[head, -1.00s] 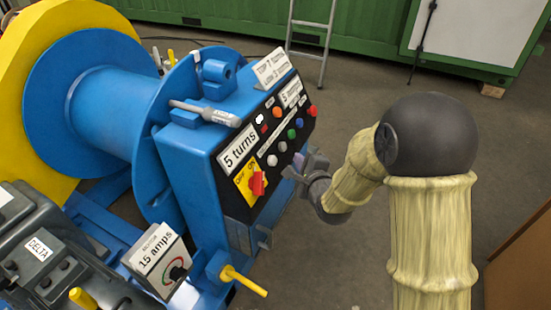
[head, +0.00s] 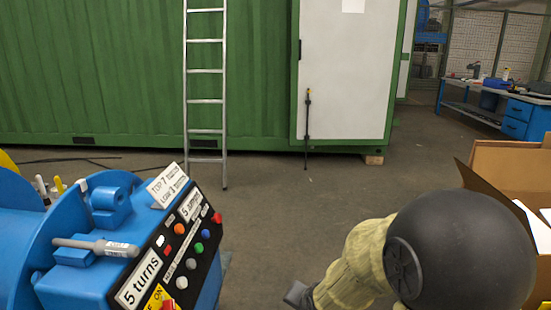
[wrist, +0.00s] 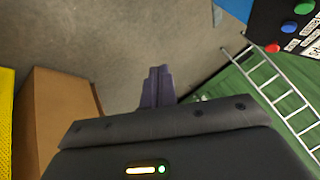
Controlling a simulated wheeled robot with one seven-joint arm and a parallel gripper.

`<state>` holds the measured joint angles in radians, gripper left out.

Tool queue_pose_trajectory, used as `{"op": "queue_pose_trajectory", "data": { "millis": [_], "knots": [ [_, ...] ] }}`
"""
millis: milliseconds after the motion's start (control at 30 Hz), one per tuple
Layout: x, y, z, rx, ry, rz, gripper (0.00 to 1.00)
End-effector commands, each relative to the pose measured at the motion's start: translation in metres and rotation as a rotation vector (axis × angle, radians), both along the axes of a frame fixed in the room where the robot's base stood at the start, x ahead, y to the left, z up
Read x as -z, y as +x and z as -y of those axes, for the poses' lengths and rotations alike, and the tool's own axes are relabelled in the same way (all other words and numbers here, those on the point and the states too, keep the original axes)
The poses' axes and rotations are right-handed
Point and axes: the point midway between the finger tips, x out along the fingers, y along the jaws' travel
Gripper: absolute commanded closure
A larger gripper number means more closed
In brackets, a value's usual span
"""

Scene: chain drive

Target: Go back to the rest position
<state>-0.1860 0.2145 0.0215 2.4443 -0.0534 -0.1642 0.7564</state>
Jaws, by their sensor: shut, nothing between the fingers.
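My gripper (wrist: 157,87) shows in the wrist view with its two dark fingers together and nothing between them. It points over bare grey floor. In the head view only the grey end of my gripper (head: 298,295) shows at the bottom edge, to the right of the control panel and apart from it; its fingers are cut off there. My arm, with a black ball joint and a pale yellow sleeve, fills the bottom right of the head view.
The blue machine's control panel (head: 178,258) has coloured buttons and a "5 turns" label. A ladder (head: 206,100) leans on the green container (head: 100,70). An open cardboard box (head: 500,165) stands at right. A blue workbench (head: 512,118) stands far right. The floor between is clear.

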Motion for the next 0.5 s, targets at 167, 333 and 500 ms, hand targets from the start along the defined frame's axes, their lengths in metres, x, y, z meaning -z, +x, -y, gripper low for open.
{"op": "queue_pose_trajectory", "data": {
  "millis": [167,333,500],
  "knots": [
    [0.0,-0.045,0.046,-0.144,-0.186,-0.134,1.0],
    [0.001,-0.083,0.07,-0.278,-0.283,-0.242,1.0],
    [0.0,-0.116,0.086,-0.398,-0.338,-0.331,1.0]
  ]
}}
